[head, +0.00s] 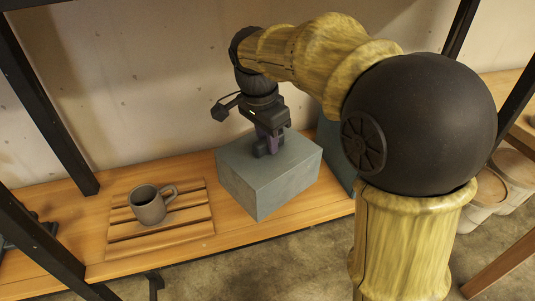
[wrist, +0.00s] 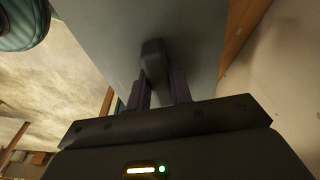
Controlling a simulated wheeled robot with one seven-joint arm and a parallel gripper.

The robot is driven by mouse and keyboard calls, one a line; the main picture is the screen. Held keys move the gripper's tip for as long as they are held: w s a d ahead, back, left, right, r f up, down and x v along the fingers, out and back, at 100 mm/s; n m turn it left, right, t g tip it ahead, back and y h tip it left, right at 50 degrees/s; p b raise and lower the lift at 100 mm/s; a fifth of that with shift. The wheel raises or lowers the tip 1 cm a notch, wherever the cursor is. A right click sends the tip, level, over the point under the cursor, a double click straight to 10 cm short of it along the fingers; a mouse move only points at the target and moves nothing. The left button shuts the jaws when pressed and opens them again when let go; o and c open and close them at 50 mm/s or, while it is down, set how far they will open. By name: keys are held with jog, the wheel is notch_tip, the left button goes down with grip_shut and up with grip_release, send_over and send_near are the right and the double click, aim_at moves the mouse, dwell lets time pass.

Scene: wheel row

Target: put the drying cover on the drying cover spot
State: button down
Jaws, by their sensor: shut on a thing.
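The drying cover (head: 250,180) looks like a grey-blue box with a small handle on top, at the middle of the wooden bench. My gripper (head: 268,148) points down at its top and is shut on the handle. In the wrist view the dark handle (wrist: 153,62) stands between the two fingers, with the cover's flat top (wrist: 195,40) behind it. I cannot tell whether the cover rests on the bench or is slightly raised. No marked drying cover spot is clear to me.
A grey mug (head: 148,207) stands on a slatted wooden board (head: 190,238) left of the cover. Dark posts (head: 45,95) frame the bench (head: 85,205). A blue-grey object (head: 333,150) is partly hidden behind my arm. Lidded containers (head: 512,168) are at the far right.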

aim_at(268, 153)
notch_tip(268, 153, down, 4)
jog(key=shift+f+b, duration=0.15)
jog(key=shift+b, duration=0.6)
jog(key=c, duration=1.3)
grip_release()
jog(key=shift+o, duration=0.2)
jog(key=r+p, duration=0.1)
jog(key=r, duration=0.1)
jog(key=r+p, duration=0.1)
jog(key=r, duration=0.2)
jog(key=a+r+p, duration=0.1)
jog(key=r, duration=0.1)
jog(key=shift+s+r, duration=0.25)
jog(key=shift+s, duration=0.1)
